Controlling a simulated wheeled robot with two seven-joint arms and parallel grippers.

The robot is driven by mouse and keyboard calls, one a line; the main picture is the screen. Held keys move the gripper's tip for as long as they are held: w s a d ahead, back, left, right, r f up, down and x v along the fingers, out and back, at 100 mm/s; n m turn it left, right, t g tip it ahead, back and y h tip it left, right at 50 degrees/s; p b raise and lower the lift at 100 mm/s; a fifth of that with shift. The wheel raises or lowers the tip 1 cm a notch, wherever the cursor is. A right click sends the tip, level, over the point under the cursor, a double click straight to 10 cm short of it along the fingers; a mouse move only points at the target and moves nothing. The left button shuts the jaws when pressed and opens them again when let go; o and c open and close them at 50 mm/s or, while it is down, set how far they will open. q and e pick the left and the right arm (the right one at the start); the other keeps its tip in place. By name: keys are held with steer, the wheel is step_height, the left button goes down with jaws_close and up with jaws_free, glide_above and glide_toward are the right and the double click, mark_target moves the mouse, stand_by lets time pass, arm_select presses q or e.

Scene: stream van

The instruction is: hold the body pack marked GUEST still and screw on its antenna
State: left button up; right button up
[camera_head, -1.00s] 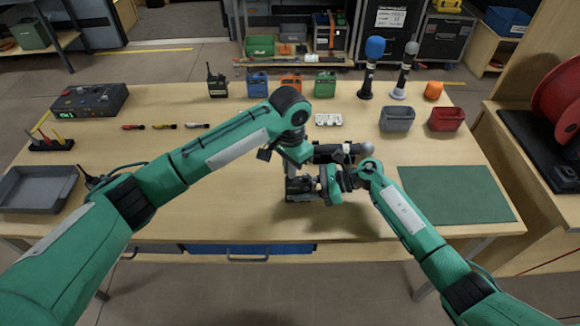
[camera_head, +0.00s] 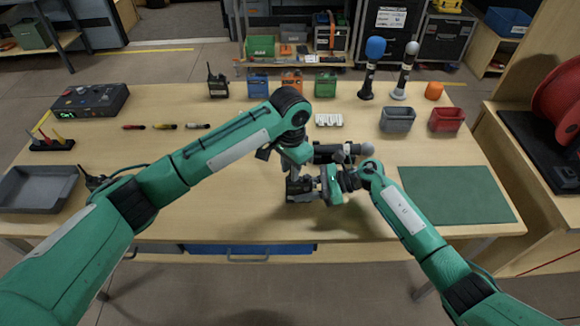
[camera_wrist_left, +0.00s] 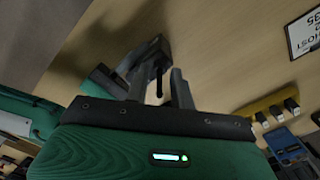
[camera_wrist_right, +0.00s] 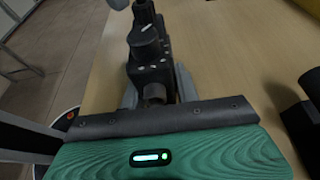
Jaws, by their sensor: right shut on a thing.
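A small black body pack (camera_head: 299,187) is low over or on the front middle of the table. I cannot read a GUEST mark on it. My right gripper (camera_head: 322,186) comes from the right and is shut on the pack, whose dark body with knob-like parts (camera_wrist_right: 150,60) shows in the right wrist view. My left gripper (camera_head: 298,170) points down above the pack. In the left wrist view its two fingers (camera_wrist_left: 160,88) stand apart, with a thin black antenna-like rod (camera_wrist_left: 158,80) between them. I cannot tell whether the rod touches the pack.
A black radio with an antenna (camera_head: 217,82) and several coloured boxes (camera_head: 291,83) stand at the back. Two microphones (camera_head: 371,68), grey and red bins (camera_head: 397,119), a green mat (camera_head: 455,194) and a grey tray (camera_head: 38,188) lie around.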

arm_select(q)
steer(key=shift+n, duration=1.3)
steer(key=n, duration=0.4)
steer(key=shift+d+n, duration=0.1)
steer(key=shift+n, duration=1.9)
